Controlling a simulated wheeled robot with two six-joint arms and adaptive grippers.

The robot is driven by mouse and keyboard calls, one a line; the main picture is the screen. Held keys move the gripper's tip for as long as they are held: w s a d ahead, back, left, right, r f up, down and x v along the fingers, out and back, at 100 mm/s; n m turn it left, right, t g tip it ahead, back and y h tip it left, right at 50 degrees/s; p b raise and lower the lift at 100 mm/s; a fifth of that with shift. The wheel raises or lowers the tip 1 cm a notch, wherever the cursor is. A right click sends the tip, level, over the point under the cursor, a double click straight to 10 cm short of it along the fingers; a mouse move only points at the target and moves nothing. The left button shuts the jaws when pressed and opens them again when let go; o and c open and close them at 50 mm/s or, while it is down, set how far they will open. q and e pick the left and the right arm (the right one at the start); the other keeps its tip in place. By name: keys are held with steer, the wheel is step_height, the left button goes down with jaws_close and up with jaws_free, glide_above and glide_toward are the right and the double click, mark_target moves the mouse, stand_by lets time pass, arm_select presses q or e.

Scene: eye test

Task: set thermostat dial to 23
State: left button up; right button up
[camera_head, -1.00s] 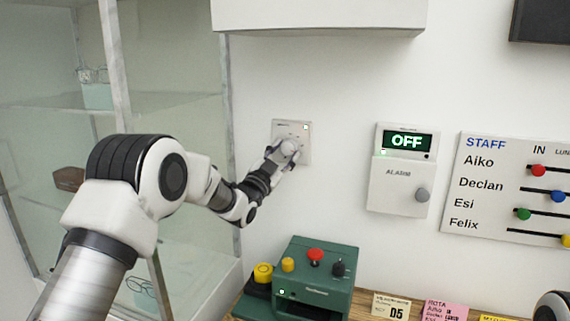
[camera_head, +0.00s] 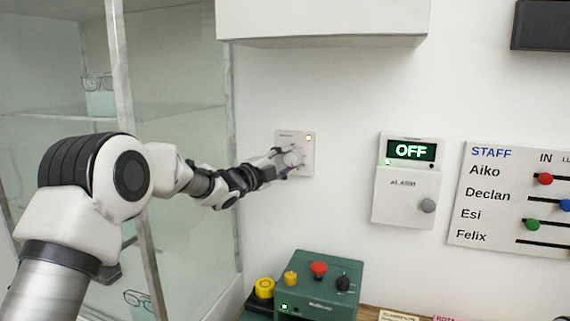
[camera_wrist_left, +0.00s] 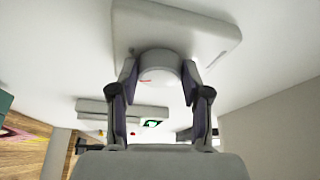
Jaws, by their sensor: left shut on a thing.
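The thermostat (camera_head: 308,148) is a pale square plate on the white wall, with a small light at its top right. Its round pale dial (camera_head: 293,159) sticks out from the plate. My left gripper (camera_head: 287,160) reaches it from the left and is shut on the dial. In the left wrist view the two fingers (camera_wrist_left: 160,85) stand on either side of the dial (camera_wrist_left: 160,64), and a short red mark shows on its lower left edge. The thermostat plate (camera_wrist_left: 205,35) is behind it. The scale numbers are too small to read. My right gripper is not visible.
A green control box (camera_head: 325,277) stands below. A glass cabinet (camera_head: 170,75) is at the left; a white box (camera_head: 320,18) hangs above.

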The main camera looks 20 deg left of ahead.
arm_select(q)
steer(key=shift+m, duration=0.4)
steer(key=o, duration=1.2)
steer(key=shift+d, duration=0.15)
steer(key=shift+c, duration=0.2)
steer(key=shift+s, duration=0.1)
steer(key=v, duration=0.7)
steer(key=shift+r, duration=0.1)
steer(key=shift+s, duration=0.1)
